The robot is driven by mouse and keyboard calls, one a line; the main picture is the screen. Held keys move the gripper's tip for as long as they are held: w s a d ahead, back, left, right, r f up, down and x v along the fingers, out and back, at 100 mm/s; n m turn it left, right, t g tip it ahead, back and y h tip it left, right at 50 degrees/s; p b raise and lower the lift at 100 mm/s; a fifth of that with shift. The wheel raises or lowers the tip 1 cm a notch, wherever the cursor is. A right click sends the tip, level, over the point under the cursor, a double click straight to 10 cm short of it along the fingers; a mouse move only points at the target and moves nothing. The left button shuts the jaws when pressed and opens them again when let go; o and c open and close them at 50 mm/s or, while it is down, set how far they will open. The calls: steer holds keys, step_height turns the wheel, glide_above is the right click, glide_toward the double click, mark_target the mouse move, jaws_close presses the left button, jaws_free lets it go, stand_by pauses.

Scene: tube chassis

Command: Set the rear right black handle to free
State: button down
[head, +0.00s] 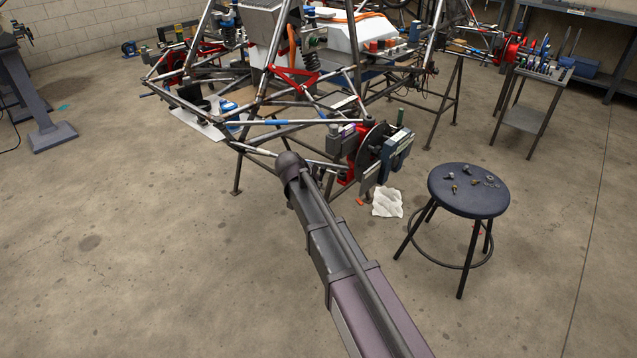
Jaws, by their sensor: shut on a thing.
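The tube chassis (232,83) stands at the top centre of the head view. A wheel hub with a dark brake disc (372,143), red parts and a blue-grey block (397,148) sits at its near right corner. A small dark green upright piece (400,117) stands above that block. I cannot make out for sure which part is the black handle, or its setting. My arm reaches up from the bottom edge to a rounded joint just left of the hub. Beyond this joint I cannot pick out my gripper or its fingers among the hub parts.
A round dark stool (468,190) with several small metal parts stands right of the hub. A white crumpled cloth (387,202) lies on the floor below the hub. A tool cart (536,78) stands at upper right.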

steer(key=g+p, duration=0.1)
steer(key=p, duration=0.1)
steer(key=r+g+y+p, duration=0.1)
steer(key=g, duration=0.1)
steer(key=shift+s+a+r+n+p, duration=0.1)
steer(key=shift+s+r+n+p, duration=0.2)
steer(key=shift+s+p, duration=0.1)
steer(key=shift+s+r+n+g+y+p, duration=0.15)
steer(key=shift+s+r+g+y+p, duration=0.1)
steer(key=shift+g+p, duration=0.35)
steer(key=shift+s+r+n+g+y+p, duration=0.15)
steer(key=shift+g+y+p, duration=0.15)
steer(key=shift+g, duration=0.5)
steer(key=c, duration=0.7)
jaws_free()
steer(key=shift+f, duration=0.2)
